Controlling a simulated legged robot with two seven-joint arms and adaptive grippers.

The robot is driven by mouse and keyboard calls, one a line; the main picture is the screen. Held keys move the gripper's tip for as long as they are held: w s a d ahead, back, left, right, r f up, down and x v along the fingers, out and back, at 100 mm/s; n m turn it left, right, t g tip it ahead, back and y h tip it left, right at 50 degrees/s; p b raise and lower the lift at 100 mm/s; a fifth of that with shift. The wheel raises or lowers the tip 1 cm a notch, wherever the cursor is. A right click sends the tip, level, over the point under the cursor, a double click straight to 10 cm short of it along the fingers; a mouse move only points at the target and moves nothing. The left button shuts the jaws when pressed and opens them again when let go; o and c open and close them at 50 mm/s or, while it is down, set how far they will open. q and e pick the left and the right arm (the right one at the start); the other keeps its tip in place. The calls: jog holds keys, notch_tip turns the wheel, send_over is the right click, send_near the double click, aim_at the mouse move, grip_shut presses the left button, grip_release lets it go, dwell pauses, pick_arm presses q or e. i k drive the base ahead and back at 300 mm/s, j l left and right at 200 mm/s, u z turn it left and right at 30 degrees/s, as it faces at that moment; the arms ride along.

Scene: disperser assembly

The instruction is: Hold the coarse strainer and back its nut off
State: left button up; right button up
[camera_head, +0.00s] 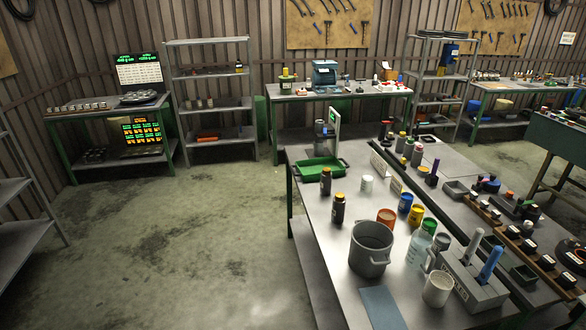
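Neither of my grippers shows in the head view. I cannot pick out the coarse strainer or its nut with certainty. Many small parts on the near workbench (335,240) at the right are too small to tell apart. A long brown rack (512,238) there holds several dark square-topped pieces. Small dark parts with coloured bits (487,184) lie beyond it.
Shelves (207,104) and a back bench (345,92) line the wall. The floor (170,230) at left is clear.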

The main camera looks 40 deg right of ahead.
aim_at(339, 196)
jog(key=i+z, duration=0.15)
jog(key=i, duration=0.3)
jog(key=i+j+z, duration=0.2)
jog(key=i, duration=0.2)
jog(key=i+j+z, duration=0.15)
jog(key=i, duration=0.3)
